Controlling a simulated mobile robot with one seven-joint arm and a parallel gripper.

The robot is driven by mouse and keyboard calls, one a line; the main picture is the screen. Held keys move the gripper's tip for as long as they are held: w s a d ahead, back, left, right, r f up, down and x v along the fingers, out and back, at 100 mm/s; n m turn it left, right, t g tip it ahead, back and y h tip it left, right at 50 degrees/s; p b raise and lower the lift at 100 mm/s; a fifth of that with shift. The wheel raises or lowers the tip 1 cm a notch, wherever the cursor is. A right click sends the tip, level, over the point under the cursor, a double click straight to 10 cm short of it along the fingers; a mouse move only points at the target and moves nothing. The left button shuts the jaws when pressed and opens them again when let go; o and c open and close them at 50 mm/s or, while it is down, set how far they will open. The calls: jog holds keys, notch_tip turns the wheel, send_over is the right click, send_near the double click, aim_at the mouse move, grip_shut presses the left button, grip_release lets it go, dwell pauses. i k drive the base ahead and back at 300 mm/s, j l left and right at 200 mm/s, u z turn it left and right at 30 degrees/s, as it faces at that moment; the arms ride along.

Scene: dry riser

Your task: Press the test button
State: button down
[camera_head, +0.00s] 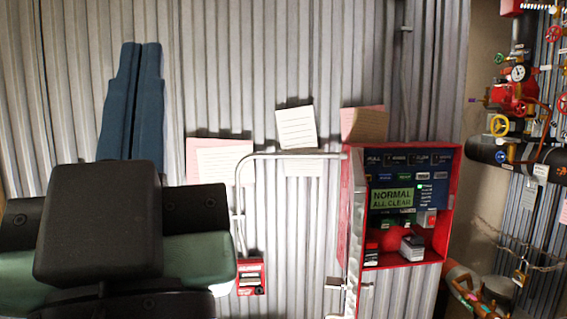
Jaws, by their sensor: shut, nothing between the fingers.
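An open red cabinet (450,205) on the corrugated wall, right of centre, holds a dark blue control panel (390,172) with several small labelled switches. Its green display (391,198) reads "NORMAL ALL CLEAR", with a lit green lamp beside it. Below are a small box with a red top (427,217), a grey box (411,246) and a dark item at lower left. The labels are too small to tell which is the test button. My gripper (141,46) has two blue fingers held together, pointing up, at upper left, well away from the cabinet.
A metal pipe (290,154) runs along the wall to the cabinet's left. Paper notices (220,160) hang above, and a small red box (250,277) sits lower. Valves, gauges and a dark horizontal pipe (545,160) crowd the right. The wall between gripper and cabinet is partly clear.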

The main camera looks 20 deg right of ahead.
aim_at(418, 175)
jog(key=i+l, duration=0.15)
jog(key=l, duration=0.2)
jog(key=i+l, duration=0.1)
jog(key=l, duration=0.3)
jog(key=i+l, duration=0.15)
jog(key=l, duration=0.2)
jog(key=i+l, duration=0.1)
jog(key=l, duration=0.3)
jog(key=i+l, duration=0.15)
jog(key=l, duration=0.2)
jog(key=i+l, duration=0.1)
jog(key=l, duration=0.3)
jog(key=i+l, duration=0.15)
jog(key=l, duration=0.2)
jog(key=i+l, duration=0.1)
jog(key=l, duration=0.3)
